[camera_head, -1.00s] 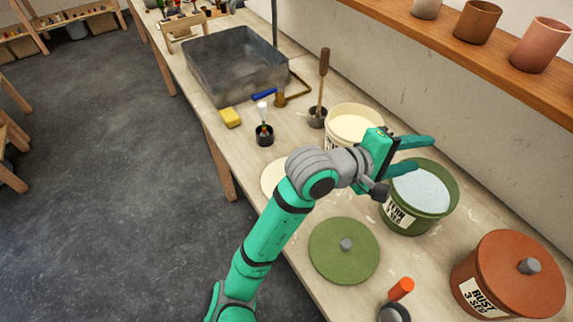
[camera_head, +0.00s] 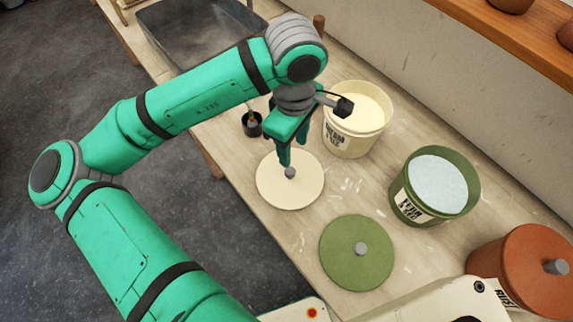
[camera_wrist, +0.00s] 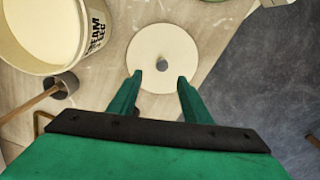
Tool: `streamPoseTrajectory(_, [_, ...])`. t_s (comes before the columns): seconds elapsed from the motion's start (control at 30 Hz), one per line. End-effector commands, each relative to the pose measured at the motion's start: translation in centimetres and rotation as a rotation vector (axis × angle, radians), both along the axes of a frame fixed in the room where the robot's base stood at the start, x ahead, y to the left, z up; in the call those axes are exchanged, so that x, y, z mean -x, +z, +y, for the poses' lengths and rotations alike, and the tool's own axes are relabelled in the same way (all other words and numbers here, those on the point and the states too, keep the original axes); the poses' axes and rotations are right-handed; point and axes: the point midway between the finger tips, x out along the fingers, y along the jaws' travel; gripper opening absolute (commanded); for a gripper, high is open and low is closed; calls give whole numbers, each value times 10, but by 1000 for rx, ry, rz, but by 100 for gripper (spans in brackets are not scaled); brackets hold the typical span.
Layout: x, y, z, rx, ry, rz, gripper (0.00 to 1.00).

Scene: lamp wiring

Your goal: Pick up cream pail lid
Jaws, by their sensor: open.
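The cream pail lid (camera_head: 290,192) is a flat, round cream disc with a small grey knob at its middle. It lies on the bench near the front edge, and it shows in the wrist view (camera_wrist: 170,45). My gripper (camera_head: 292,158) points down above the lid, close to the knob. In the wrist view my gripper (camera_wrist: 159,75) has its two green fingers apart, with the grey knob (camera_wrist: 162,65) ahead of the gap between them. Nothing is between the fingers. The open cream pail (camera_head: 352,130) stands just behind the lid.
A green pail (camera_head: 408,203) stands open to the right, and its green lid (camera_head: 352,265) lies on the bench right of the cream lid. A rust pail (camera_head: 515,262) wears its lid at the far right. A dark cup (camera_head: 252,127) and a grey basin (camera_head: 165,40) are to the left.

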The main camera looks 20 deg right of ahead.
Motion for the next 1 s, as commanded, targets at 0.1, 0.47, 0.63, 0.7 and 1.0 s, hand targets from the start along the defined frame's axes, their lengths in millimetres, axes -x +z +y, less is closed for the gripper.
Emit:
streamPoseTrajectory(0.1, [0,-10,5,-18,10,3,45])
streamPoseTrajectory(0.47, [0,-53,5,-14,10,1,45])
streamPoseTrajectory(0.63, [1,-65,5,-14,9,2,45])
streamPoseTrajectory(0.7, [1,-75,6,-15,9,2,45])
streamPoseTrajectory(1.0, [2,-106,6,-14,9,2,45])
